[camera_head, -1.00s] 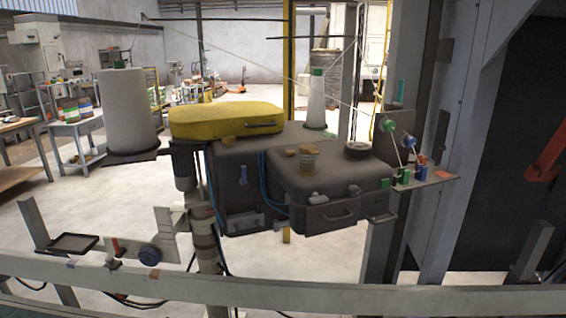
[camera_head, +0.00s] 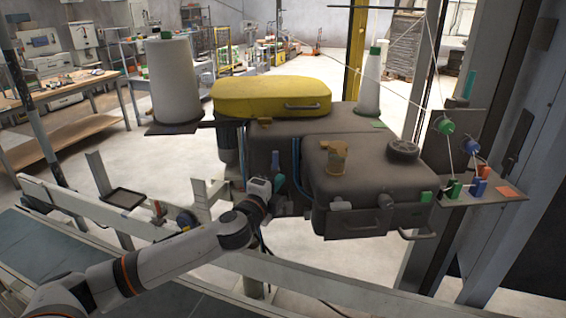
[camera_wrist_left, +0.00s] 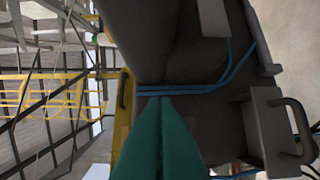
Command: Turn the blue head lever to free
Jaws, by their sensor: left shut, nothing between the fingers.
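My left gripper (camera_head: 279,182) comes in from the lower left, with green fingers shut and empty. Its tips appear just below the lever in the head view; I cannot tell whether they touch it. In the left wrist view the shut green fingers (camera_wrist_left: 160,105) point at the dark housing beside blue hoses (camera_wrist_left: 200,87). The lever is not clear there. My right gripper is not in view.
A yellow cover (camera_head: 271,96) lies on top of the head, with a white thread cone (camera_head: 173,80) to its left. Blue hoses (camera_head: 297,165) run close right of the lever. A pale rail (camera_head: 330,275) crosses in front. A thread-guide bracket (camera_head: 490,198) stands at right.

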